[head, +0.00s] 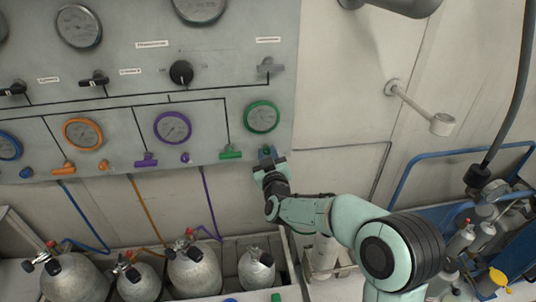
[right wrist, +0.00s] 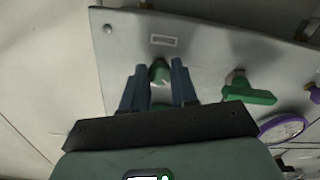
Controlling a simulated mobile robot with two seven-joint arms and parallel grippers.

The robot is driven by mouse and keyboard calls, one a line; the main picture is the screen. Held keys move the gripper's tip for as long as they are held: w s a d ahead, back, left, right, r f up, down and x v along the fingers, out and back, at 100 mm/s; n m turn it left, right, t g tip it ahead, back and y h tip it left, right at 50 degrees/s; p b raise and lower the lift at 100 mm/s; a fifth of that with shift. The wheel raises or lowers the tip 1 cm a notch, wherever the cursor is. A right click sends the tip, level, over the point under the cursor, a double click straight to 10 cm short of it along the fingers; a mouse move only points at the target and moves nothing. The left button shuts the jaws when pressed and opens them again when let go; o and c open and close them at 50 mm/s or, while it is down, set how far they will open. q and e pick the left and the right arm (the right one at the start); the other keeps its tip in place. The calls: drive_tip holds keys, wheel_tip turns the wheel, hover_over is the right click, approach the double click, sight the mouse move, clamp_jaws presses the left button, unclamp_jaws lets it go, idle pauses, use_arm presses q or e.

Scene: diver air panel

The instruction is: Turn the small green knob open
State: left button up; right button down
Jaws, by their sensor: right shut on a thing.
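The small green knob (right wrist: 159,72) is at the panel's lower edge, between the blue fingers of my right gripper (right wrist: 158,68) in the right wrist view. In the head view my right gripper (head: 268,158) is at the panel's lower right corner, below the green-rimmed gauge (head: 262,117), and mostly hides the knob. The gripper is shut on the knob. The panel (head: 225,85) carries this knob and a larger green lever handle (head: 231,154) just to its left, which also shows in the right wrist view (right wrist: 248,93). My left gripper is not in view.
Purple (head: 146,160) and orange (head: 64,168) lever handles line the panel's lower edge. Grey cylinders (head: 194,272) stand below. A wall-mounted arm (head: 415,105) sticks out on the right, above a blue rail (head: 440,154).

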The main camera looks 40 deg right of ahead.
drive_tip(key=n+p, duration=0.1)
drive_tip(key=n, duration=0.4)
drive_tip(key=shift+r+n, duration=0.1)
drive_tip(key=shift+n, duration=0.2)
drive_tip(key=n+p, duration=0.2)
drive_tip(key=n, duration=0.3)
drive_tip(key=shift+n, duration=0.3)
drive_tip(key=n+p, duration=0.1)
drive_tip(key=n, duration=0.4)
use_arm(q)
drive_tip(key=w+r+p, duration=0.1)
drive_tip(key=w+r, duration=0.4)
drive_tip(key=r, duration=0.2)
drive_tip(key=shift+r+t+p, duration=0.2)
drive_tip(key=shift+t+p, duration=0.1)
drive_tip(key=shift+p, duration=0.05)
use_arm(e)
drive_tip(key=n, duration=0.5)
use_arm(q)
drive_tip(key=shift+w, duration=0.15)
use_arm(e)
drive_tip(key=shift+n, duration=0.3)
drive_tip(key=c, duration=0.9)
unclamp_jaws()
drive_tip(key=shift+o, duration=0.2)
